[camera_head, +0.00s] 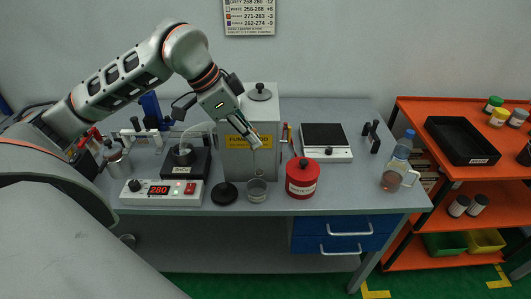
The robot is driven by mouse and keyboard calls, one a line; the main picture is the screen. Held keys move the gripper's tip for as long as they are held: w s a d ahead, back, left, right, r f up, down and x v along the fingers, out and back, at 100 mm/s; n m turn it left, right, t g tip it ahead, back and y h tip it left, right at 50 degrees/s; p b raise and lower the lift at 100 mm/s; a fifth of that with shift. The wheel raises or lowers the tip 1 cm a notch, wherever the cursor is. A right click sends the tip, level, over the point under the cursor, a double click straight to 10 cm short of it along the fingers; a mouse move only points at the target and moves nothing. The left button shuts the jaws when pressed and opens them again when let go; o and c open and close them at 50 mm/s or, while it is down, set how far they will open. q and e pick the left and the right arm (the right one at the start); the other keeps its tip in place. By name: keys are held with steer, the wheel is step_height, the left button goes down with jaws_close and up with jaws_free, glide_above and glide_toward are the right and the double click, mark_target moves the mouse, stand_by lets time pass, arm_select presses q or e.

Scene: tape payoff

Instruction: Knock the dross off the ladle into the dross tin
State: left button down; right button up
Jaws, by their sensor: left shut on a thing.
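No dross is discernible. A red lidded can (301,188) with a white label stands right of the tin. I cannot read which vessel is the dross tin. My right gripper is not in view.
A black disc (224,193) lies left of the tin. A black melting pot (184,158) and a controller reading 280 (161,193) stand farther left. A scale (325,141) and a clear bottle (401,148) are right. Bench (350,190) is clear right of the can.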

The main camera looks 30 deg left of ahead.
arm_select(q)
steer(key=f+b, duration=0.1)
steer(key=f, duration=0.2)
steer(key=f+b, duration=0.2)
steer(key=a+f+b, duration=0.1)
steer(key=f+b, duration=0.1)
steer(key=f, duration=0.1)
steer(key=shift+f, duration=0.35)
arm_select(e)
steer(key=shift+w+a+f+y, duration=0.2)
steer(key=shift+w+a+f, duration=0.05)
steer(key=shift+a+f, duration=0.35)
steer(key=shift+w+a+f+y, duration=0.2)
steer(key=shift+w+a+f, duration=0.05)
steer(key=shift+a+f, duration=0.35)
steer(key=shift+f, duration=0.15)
